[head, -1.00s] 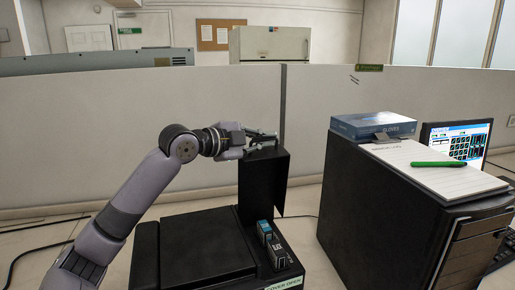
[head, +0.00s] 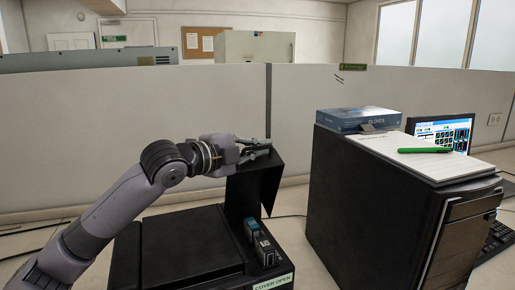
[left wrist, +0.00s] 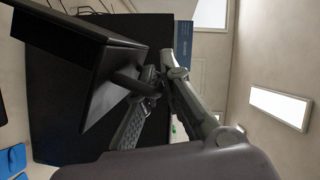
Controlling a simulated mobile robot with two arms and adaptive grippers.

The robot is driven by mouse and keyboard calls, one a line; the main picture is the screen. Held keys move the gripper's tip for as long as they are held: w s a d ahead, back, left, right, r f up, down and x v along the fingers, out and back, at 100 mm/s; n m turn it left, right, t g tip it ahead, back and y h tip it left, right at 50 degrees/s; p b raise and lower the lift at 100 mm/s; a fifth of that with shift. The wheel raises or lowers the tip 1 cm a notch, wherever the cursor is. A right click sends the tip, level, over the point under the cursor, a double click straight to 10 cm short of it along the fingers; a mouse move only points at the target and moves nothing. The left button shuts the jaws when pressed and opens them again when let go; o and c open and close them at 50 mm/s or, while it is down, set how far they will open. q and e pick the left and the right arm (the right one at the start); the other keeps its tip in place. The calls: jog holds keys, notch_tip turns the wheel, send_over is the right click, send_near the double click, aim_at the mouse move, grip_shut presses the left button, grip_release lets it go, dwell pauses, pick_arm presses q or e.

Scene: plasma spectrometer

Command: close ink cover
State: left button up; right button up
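The ink cover (head: 250,186) is a black panel standing raised at the right part of the black printer (head: 190,245), leaning a little. A label on the printer's front reads "COVER OPEN" (head: 273,283). Blue and black ink cartridges (head: 262,248) are exposed in front of the cover. My left gripper (head: 262,150) is at the cover's top edge; whether it touches is unclear. In the left wrist view, its fingers (left wrist: 160,72) converge close together beside the dark panel (left wrist: 110,62). My right gripper is not in view.
A black computer tower (head: 375,205) stands to the right, with a blue glove box (head: 358,118), a paper pad (head: 410,162) and a green pen (head: 425,150) on top. A laptop (head: 445,132) is behind it. A partition (head: 90,135) closes off the back.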

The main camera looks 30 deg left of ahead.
pick_arm(q)
jog(key=shift+o, duration=0.8)
jog(key=shift+s, duration=0.1)
jog(key=shift+s+a, duration=0.2)
jog(key=shift+s, duration=0.25)
jog(key=v, duration=1.1)
jog(key=shift+d, duration=0.2)
